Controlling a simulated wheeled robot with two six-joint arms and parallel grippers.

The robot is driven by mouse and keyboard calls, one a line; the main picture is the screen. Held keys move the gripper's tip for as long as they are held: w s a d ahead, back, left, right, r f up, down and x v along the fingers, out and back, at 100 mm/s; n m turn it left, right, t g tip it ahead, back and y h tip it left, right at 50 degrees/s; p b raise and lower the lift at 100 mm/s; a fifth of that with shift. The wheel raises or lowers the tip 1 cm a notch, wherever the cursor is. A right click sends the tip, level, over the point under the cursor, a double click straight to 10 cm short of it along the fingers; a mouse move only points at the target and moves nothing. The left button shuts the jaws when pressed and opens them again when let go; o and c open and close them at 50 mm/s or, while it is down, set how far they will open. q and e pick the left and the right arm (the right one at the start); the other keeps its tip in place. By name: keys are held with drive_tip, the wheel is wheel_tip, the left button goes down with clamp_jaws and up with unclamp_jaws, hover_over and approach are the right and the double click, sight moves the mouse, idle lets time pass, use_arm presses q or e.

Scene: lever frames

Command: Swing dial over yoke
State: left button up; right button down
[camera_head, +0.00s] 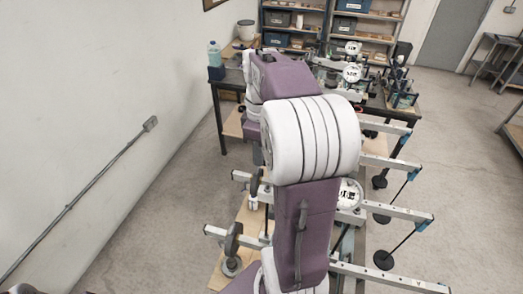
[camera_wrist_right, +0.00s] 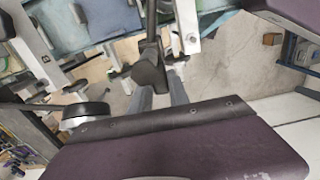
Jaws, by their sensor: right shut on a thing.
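A white round dial face (camera_head: 349,194) shows on the lever frames, its left part hidden behind my right arm. Another white dial face (camera_head: 352,73) stands farther back. My right gripper (camera_head: 257,172) points down at the left end of a pale lever beam (camera_head: 240,176). In the right wrist view, the gripper (camera_wrist_right: 161,82) is shut on a dark knob-like piece (camera_wrist_right: 150,70) with a dark rod rising from it. I cannot tell which part is the yoke; my arm covers much of the frame's middle. My left gripper is not in view.
A nearer beam (camera_head: 390,211) and several others jut right, with dark round weights (camera_head: 384,260) hanging by rods. A blue bottle (camera_head: 214,55) is on the back table.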

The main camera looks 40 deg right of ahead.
idle(0.6)
drive_tip(key=c, duration=1.2)
unclamp_jaws()
drive_tip(key=shift+s, duration=0.1)
drive_tip(key=shift+c, duration=0.2)
wheel_tip(320, 180, up, 9)
drive_tip(key=shift+r, duration=0.1)
drive_tip(key=shift+a, duration=0.1)
